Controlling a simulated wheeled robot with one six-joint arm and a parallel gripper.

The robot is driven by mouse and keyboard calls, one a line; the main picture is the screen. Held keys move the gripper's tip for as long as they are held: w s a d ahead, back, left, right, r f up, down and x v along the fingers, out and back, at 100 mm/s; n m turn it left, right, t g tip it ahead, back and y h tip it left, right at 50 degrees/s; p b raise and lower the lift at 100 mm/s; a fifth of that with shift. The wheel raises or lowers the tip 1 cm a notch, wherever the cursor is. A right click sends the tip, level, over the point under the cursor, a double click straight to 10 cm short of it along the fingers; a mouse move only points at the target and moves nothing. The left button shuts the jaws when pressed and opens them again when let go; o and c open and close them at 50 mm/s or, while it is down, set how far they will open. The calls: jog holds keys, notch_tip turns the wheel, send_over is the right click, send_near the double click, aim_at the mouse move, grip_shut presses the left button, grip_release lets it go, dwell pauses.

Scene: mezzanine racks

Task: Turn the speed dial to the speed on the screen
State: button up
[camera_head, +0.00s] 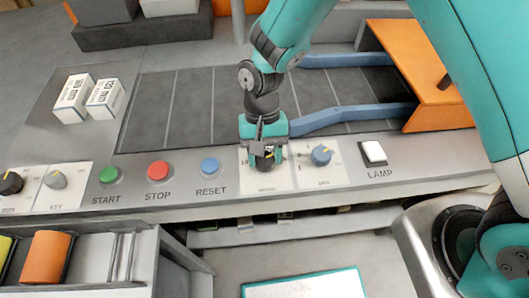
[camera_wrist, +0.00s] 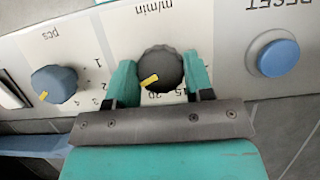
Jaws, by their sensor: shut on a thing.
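The speed dial (camera_wrist: 158,66) is a round black knob with a yellow mark, on a white plate (camera_wrist: 118,27) labelled "m/min". My gripper (camera_wrist: 162,76) is shut on it, one teal finger on each side. In the wrist view the yellow mark points to the lower left. The numbers 15 and 20 show upside down below the dial; other numbers are hidden by my gripper. In the head view my gripper (camera_head: 264,146) comes down over the dial (camera_head: 265,163), which is mostly covered. No screen with a readable speed shows in either view.
A blue "pcs" dial (camera_head: 321,155) and the LAMP switch (camera_head: 373,152) are to the right. The blue RESET (camera_head: 210,166), red STOP (camera_head: 158,171) and green START (camera_head: 109,175) buttons are to the left. Two white boxes (camera_head: 72,99) stand behind, and a dark belt (camera_head: 165,110) runs behind the panel.

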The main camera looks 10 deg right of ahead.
jog(key=shift+n, duration=0.3)
jog(key=n+h, duration=0.1)
jog(key=n, duration=0.2)
jog(key=shift+a+r+n+h, duration=0.1)
jog(key=shift+n+h, duration=0.2)
jog(key=n, duration=0.2)
jog(key=n+t+h+p, duration=0.1)
jog(key=n, duration=0.1)
jog(key=shift+n+h, duration=0.3)
jog(key=n+t, duration=0.1)
jog(key=n, duration=0.1)
jog(key=n+t+h, duration=0.1)
jog(key=n, duration=0.2)
jog(key=shift+s+a+p, duration=0.1)
jog(key=shift+p, duration=0.3)
jog(key=shift+n+t+p, duration=0.35)
jog(key=shift+n+t, duration=0.35)
jog(key=shift+n, duration=1.3)
jog(key=o, duration=0.9)
